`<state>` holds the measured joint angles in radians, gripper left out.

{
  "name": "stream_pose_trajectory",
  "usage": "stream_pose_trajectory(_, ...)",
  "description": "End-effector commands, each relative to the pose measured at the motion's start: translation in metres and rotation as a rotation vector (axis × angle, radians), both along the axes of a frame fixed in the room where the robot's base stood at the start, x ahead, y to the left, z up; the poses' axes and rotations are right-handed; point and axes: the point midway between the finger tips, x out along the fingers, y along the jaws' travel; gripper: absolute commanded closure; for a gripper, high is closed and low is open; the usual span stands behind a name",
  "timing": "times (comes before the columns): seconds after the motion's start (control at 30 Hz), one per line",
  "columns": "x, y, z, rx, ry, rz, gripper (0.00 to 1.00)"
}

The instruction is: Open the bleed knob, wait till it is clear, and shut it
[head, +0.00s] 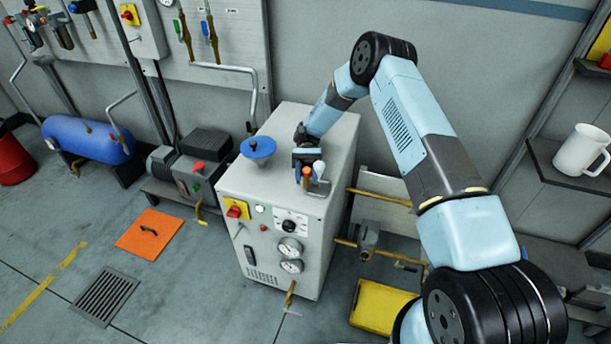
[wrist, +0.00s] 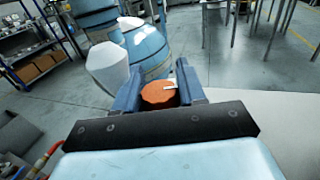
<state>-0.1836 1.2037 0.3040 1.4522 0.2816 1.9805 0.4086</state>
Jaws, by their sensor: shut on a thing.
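The bleed knob (wrist: 158,95) is orange and round with a white pointer mark on top. It sits between the two fingers of my gripper (wrist: 159,92) in the wrist view, and the fingers are shut on it. In the head view my gripper (head: 306,162) is over the top of the grey cabinet, with the orange knob (head: 306,172) just below it. A whitish rounded piece (head: 318,167) stands right beside the knob; it shows as a pale faceted bowl (wrist: 107,64) left of the fingers in the wrist view. I cannot tell whether anything flows in it.
The grey cabinet (head: 270,230) carries a blue funnel (head: 258,147), a red switch on yellow (head: 236,209) and two gauges (head: 290,248). A yellow tray (head: 381,307) lies at its right. A white mug (head: 582,150) stands on the right shelf. A blue tank (head: 88,139) is far left.

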Motion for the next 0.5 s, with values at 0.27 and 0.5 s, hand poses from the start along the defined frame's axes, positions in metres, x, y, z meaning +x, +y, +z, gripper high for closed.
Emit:
stream_pose_trajectory(0.27, 0.0008, -0.0005, 0.0008, 0.002, -0.002, 0.047, 0.9)
stream_pose_trajectory(0.5, 0.0006, -0.0006, 0.0007, 0.002, -0.002, 0.05, 0.9)
